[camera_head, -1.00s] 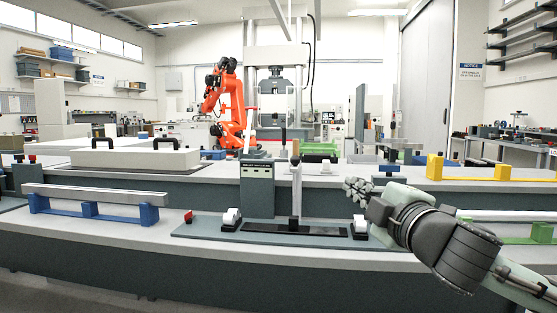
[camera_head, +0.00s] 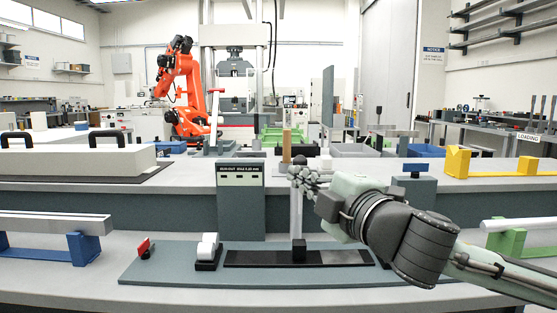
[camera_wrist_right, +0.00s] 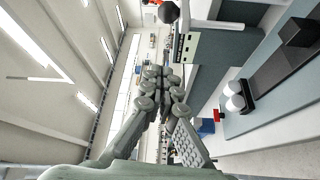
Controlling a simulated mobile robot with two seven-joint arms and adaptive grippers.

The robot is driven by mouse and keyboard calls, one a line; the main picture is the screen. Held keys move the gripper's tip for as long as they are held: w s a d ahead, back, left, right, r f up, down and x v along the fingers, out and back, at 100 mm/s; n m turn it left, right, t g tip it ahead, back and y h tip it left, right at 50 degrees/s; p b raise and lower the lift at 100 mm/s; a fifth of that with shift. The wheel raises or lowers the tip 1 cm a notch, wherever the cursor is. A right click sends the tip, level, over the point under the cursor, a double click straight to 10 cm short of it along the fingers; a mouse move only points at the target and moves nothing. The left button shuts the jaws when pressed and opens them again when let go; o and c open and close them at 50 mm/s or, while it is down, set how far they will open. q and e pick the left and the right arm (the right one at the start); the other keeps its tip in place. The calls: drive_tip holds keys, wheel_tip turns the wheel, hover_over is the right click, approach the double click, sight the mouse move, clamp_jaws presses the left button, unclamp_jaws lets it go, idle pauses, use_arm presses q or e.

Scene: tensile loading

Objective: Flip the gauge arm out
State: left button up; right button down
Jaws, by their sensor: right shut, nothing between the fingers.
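The gauge arm (camera_head: 296,215) is a pale post standing upright on a black strip (camera_head: 340,258) of the grey-green base plate. Its dark knob (camera_head: 299,160) shows just above my right gripper (camera_head: 294,178), which overlaps the post's upper part in the head view. In the right wrist view the black knob (camera_wrist_right: 168,12) and the post lie at the top, apart from the fingertips (camera_wrist_right: 163,77). My right gripper is shut and empty. Whether it touches the post is unclear. My left gripper is out of view.
A grey display box (camera_head: 240,205) stands just left of the post. White rollers on black blocks (camera_head: 208,250) and a red-topped piece (camera_head: 144,247) sit on the left. A green stand (camera_head: 507,240) is at the right. The front bench edge is clear.

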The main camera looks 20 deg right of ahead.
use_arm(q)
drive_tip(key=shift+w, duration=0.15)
use_arm(e)
drive_tip(key=p+x, duration=0.2)
drive_tip(key=x, duration=0.8)
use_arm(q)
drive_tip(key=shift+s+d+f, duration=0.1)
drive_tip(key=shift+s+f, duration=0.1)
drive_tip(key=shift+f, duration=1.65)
use_arm(e)
drive_tip(key=shift+s+d+f, duration=0.1)
drive_tip(key=shift+d+f, duration=0.1)
drive_tip(key=shift+d, duration=0.8)
drive_tip(key=shift+s+d+f, duration=0.1)
drive_tip(key=shift+d+f, duration=0.1)
drive_tip(key=shift+d, duration=0.75)
